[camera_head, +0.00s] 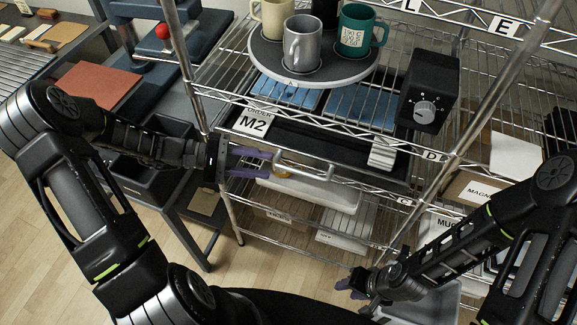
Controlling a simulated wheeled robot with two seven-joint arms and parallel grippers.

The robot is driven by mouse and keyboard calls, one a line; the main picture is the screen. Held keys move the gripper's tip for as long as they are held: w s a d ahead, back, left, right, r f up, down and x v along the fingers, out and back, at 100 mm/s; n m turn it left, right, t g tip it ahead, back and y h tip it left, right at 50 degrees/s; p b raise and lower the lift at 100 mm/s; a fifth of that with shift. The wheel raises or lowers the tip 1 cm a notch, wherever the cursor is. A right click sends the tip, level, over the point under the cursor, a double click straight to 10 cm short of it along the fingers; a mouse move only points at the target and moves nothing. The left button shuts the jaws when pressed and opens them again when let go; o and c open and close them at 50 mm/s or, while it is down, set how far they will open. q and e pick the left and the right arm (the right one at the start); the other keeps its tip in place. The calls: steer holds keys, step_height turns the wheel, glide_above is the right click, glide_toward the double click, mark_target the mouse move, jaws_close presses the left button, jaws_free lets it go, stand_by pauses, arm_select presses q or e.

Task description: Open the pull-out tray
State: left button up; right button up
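The pull-out tray (330,141) is a dark, shallow tray in the wire rack, below the round mug stand. A light metal bar handle (312,178) is at its front. My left gripper (272,162) reaches in from the left, with its two purple fingers apart. Its fingertips are at the left end of the handle; I cannot tell whether they touch it. My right gripper (350,285) is low at the lower right, in front of the rack and away from the tray. Its purple fingers are small and partly hidden.
A round stand (345,75) holds several mugs above the tray. A black box with a dial (425,108) stands to its right. A rack post (187,75) rises close to my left gripper. A white bin (318,195) sits below the handle. A workbench is at left.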

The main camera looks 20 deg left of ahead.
mark_target(288, 167)
arm_select(q)
steer(key=p+x, duration=0.1)
steer(key=x, duration=0.6)
jaws_close()
stand_by(0.3)
steer(key=shift+f, duration=0.1)
stand_by(1.0)
